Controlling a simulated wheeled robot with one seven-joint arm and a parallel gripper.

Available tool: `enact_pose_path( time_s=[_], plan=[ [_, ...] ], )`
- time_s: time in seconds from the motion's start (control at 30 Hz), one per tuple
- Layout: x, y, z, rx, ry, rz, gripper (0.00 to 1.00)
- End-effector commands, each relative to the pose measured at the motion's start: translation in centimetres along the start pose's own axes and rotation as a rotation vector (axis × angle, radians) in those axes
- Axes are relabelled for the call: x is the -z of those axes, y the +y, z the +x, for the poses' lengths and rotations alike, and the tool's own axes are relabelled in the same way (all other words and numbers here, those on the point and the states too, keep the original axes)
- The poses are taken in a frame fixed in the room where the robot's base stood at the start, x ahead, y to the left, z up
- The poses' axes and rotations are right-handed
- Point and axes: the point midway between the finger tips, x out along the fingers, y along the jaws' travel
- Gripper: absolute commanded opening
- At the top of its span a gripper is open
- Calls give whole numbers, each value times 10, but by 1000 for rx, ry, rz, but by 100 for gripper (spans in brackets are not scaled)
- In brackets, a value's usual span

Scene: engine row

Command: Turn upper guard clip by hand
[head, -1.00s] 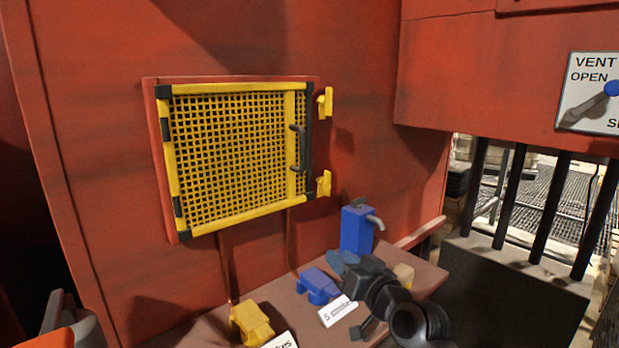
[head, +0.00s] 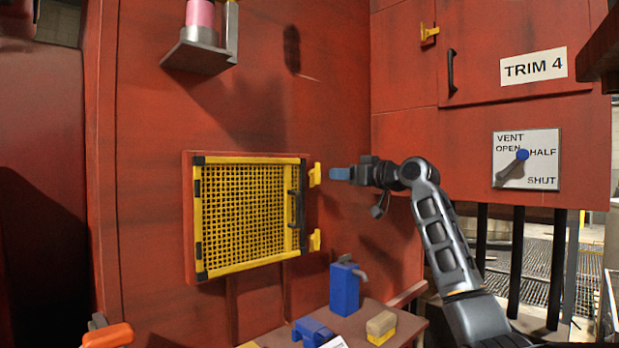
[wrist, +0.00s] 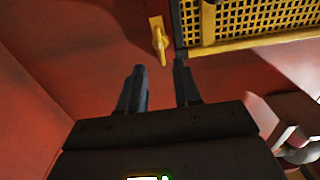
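The yellow mesh guard (head: 245,267) is closed against the red wall, with a black handle (head: 297,208) on its right side. The yellow upper guard clip (head: 315,175) stands roughly upright beside the guard's top right corner. The lower clip (head: 315,241) sits below it on the same side. My gripper (head: 341,174) is just right of the upper clip at about its height, apart from it. In the wrist view, which looks upside down, the upper clip (wrist: 159,40) is beyond my fingertips (wrist: 158,70). The fingers are open with nothing between them.
A bench below holds a blue pump-like block (head: 344,288), a blue clamp-shaped piece (head: 312,331) and a yellow-and-tan block (head: 381,327). A bracket with a pink cylinder (head: 201,14) is above the guard. A vent lever plate (head: 526,159) is at the right. The wall around the clip is clear.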

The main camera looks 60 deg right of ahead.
Motion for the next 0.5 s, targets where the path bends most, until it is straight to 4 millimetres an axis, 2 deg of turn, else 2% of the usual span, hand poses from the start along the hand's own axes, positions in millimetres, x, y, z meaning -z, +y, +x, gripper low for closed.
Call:
enact_pose_path(
  time_s=[0.17,0.5],
  plan=[
    [7,4,5,0,-4,-10,33],
    [7,3,56,1,-5,-9,33]
  ],
)
